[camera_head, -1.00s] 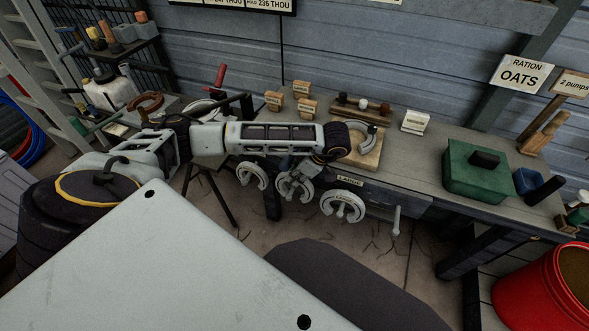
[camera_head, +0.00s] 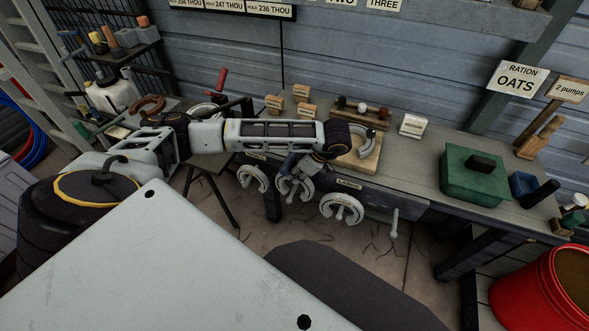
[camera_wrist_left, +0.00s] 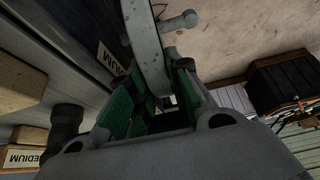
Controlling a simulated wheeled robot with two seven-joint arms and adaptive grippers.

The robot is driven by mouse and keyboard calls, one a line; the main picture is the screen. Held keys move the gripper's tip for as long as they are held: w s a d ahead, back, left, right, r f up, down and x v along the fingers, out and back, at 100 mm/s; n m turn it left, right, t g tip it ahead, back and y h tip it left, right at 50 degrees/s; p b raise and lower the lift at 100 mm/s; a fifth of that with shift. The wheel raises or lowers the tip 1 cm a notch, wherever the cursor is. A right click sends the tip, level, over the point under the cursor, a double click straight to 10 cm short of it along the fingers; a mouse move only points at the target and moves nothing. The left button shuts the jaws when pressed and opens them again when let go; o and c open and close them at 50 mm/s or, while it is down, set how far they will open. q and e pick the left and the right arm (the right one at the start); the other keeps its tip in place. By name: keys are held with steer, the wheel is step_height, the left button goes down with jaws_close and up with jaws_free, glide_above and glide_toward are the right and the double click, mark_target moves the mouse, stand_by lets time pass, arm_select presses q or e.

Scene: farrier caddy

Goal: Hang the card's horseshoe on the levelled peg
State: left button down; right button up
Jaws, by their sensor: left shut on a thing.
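My left gripper (camera_head: 297,172) reaches over the bench front and points down at the middle grey horseshoe (camera_head: 295,190). In the left wrist view its green-padded fingers (camera_wrist_left: 150,95) are closed on a grey metal bar, part of a horseshoe (camera_wrist_left: 149,55), beside a MEDIUM label (camera_wrist_left: 112,65). The arm partly hides this horseshoe in the head view. Another horseshoe (camera_head: 252,180) hangs to its left, and one (camera_head: 341,210) hangs to the right below the LARGE label (camera_head: 347,184). A bare pale peg (camera_head: 394,224) sticks out further right. My right gripper is out of view.
A grey horseshoe (camera_head: 372,142) is on a wooden block (camera_head: 360,160) on the bench, close to my wrist. A red bucket (camera_head: 545,290) stands at the lower right.

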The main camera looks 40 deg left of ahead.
arm_select(q)
steer(key=shift+r+p, duration=0.65)
steer(key=shift+r, duration=0.45)
steer(key=shift+s+f, duration=0.1)
